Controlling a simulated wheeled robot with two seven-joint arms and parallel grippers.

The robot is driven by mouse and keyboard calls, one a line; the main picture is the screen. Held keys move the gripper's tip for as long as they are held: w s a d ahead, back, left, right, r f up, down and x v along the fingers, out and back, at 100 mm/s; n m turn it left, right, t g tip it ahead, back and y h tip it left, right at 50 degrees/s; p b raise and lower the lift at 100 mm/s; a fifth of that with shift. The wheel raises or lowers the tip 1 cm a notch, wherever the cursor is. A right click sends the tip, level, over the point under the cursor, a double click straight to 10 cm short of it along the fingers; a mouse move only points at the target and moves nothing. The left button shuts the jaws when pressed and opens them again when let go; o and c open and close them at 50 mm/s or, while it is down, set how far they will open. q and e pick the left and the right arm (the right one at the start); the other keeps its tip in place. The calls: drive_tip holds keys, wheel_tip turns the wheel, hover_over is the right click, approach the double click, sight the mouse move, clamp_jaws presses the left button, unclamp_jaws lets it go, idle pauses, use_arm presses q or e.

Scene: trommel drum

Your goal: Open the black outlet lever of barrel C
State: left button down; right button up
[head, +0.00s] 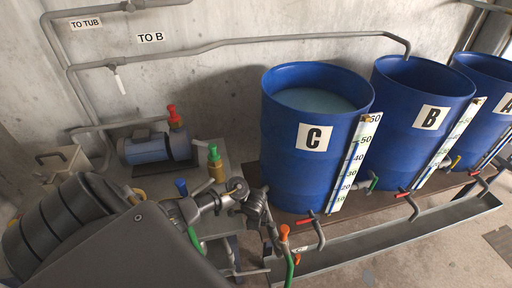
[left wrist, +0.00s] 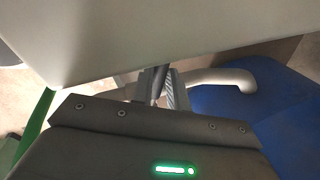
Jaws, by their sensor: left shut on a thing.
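Barrel C (head: 285,165) is a blue open drum with pale liquid inside and a white C label. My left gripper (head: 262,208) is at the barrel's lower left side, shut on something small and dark. This appears to be the black outlet lever, which the fingers mostly hide. In the left wrist view the closed fingers (left wrist: 160,88) are beside a grey outlet pipe (left wrist: 235,80) and the blue barrel wall (left wrist: 295,110). The lever's angle cannot be told. My right gripper is not in view.
Barrels B (head: 408,130) and A (head: 490,75) stand to the right. Red-handled taps (head: 318,230) hang over a grey trough (head: 390,235). An orange-topped valve (head: 284,233) is close below my gripper. A blue pump (head: 150,148) and a green-capped valve (head: 214,160) are left.

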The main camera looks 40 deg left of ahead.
use_arm(q)
drive_tip(key=c, duration=1.4)
unclamp_jaws()
drive_tip(key=shift+o, duration=0.2)
drive_tip(key=shift+r, duration=0.1)
wheel_tip(320, 180, up, 10)
drive_tip(key=s+d+p, duration=0.1)
drive_tip(key=p, duration=0.5)
drive_tip(key=shift+s+r, duration=0.2)
drive_tip(key=shift+s, duration=0.15)
